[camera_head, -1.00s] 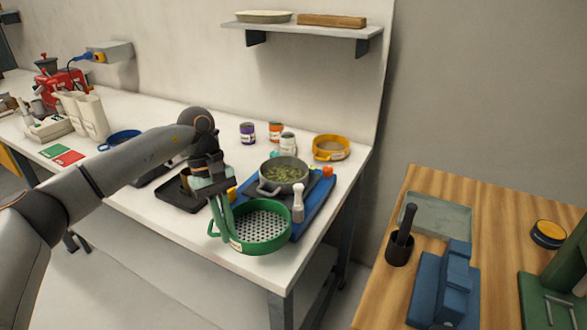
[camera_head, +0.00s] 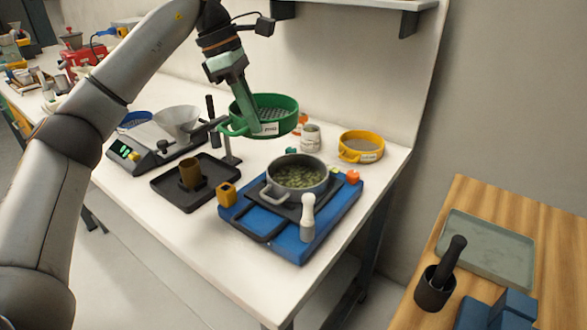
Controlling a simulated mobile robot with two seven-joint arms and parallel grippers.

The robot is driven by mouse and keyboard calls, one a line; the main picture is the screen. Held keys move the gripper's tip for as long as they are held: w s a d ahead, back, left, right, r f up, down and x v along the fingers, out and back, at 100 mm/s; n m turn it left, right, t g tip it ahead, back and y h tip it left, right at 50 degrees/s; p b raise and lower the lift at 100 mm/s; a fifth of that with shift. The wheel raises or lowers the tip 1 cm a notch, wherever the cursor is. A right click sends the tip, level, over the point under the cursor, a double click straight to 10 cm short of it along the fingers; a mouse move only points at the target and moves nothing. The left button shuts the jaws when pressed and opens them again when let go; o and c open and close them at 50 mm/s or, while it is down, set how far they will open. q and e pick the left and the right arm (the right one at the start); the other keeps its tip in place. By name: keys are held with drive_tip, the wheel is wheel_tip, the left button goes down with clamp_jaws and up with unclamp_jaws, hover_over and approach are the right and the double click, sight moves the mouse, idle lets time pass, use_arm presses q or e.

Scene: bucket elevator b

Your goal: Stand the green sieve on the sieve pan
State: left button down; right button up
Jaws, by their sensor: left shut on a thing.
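The green sieve (camera_head: 285,124) has a perforated base and a white label on its wall. It is in the air above the bench, roughly level. My left gripper (camera_head: 247,122) comes from above and is shut on the sieve's left side, by its looped handle. A grey round pan (camera_head: 279,196) with a handle and green bits inside sits on a blue base (camera_head: 330,222); it looks like the sieve pan. The sieve is apart from it, higher and further left in the picture. My right gripper is not in view.
A white-handled tool (camera_head: 308,222) stands at the pan's front right. A yellow sieve (camera_head: 361,148) and a tin (camera_head: 311,138) are behind. A black tray (camera_head: 218,199) with a brown cup and a scale (camera_head: 135,158) with a funnel are left. A wooden table (camera_head: 445,205) is right.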

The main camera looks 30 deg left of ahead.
use_arm(q)
drive_tip(key=d+f, duration=0.2)
drive_tip(key=f, duration=0.1)
drive_tip(key=w+d+f, duration=0.1)
drive_tip(key=d+f, duration=0.1)
drive_tip(key=f, duration=0.1)
drive_tip(key=w+d+f, duration=0.1)
drive_tip(key=d+f, duration=0.1)
drive_tip(key=f, duration=0.1)
drive_tip(key=shift+w+d+f, duration=0.15)
drive_tip(key=shift+w+d, duration=0.1)
drive_tip(key=shift+d, duration=0.05)
drive_tip(key=shift+f, duration=0.25)
drive_tip(key=shift+f+b, duration=0.1)
drive_tip(key=shift+b, duration=0.25)
drive_tip(key=shift+f, duration=0.4)
drive_tip(key=shift+f, duration=0.1)
drive_tip(key=c, duration=1)
unclamp_jaws()
